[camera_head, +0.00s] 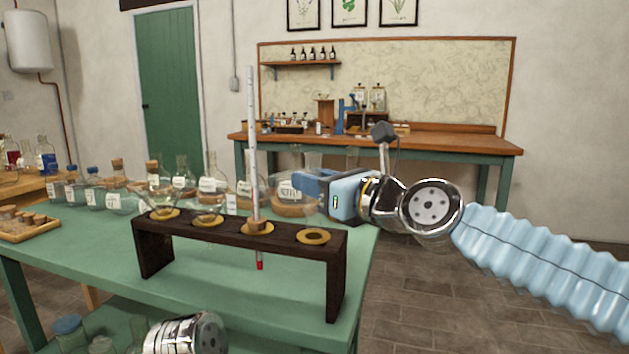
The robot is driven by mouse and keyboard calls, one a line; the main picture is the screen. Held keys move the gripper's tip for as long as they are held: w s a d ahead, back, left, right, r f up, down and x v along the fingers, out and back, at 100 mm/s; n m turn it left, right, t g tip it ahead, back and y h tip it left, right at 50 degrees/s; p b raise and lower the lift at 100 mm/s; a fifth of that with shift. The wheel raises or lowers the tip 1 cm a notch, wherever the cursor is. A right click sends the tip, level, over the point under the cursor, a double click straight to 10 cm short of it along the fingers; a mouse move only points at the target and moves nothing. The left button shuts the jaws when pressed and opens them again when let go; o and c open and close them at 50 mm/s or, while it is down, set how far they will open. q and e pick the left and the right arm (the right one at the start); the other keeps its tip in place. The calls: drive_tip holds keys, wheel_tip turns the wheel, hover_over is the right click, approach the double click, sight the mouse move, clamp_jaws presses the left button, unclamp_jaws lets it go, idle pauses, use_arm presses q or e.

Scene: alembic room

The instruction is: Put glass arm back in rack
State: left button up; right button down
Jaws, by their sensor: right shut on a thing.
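The rack (238,232) is a dark wooden stand with brass-ringed holes on the green table. Small clear glass vessels sit in its two left holes. A tall white rod with a red tip (252,150) stands upright through the third hole. The rightmost hole (313,236) is empty. My right gripper (303,184) is above and behind the rack's right end, its blue fingers pointing left. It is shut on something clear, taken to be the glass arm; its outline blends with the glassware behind. My left gripper is out of view.
Labelled flasks with cork bases (210,190) line the table behind the rack. A cork tray (28,224) lies at left. A wooden workbench (400,143) stands at the back wall. The floor right of the table is clear. Part of my left arm shows at the bottom.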

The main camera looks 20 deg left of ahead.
sight(315, 204)
drive_tip(key=shift+f+b, duration=0.8)
drive_tip(key=shift+f, duration=0.15)
idle(1.2)
drive_tip(key=shift+f, duration=0.25)
drive_tip(key=shift+f+b, duration=1.15)
drive_tip(key=shift+f, duration=0.05)
idle(2.3)
drive_tip(key=c, duration=0.8)
unclamp_jaws()
drive_tip(key=shift+o, duration=0.2)
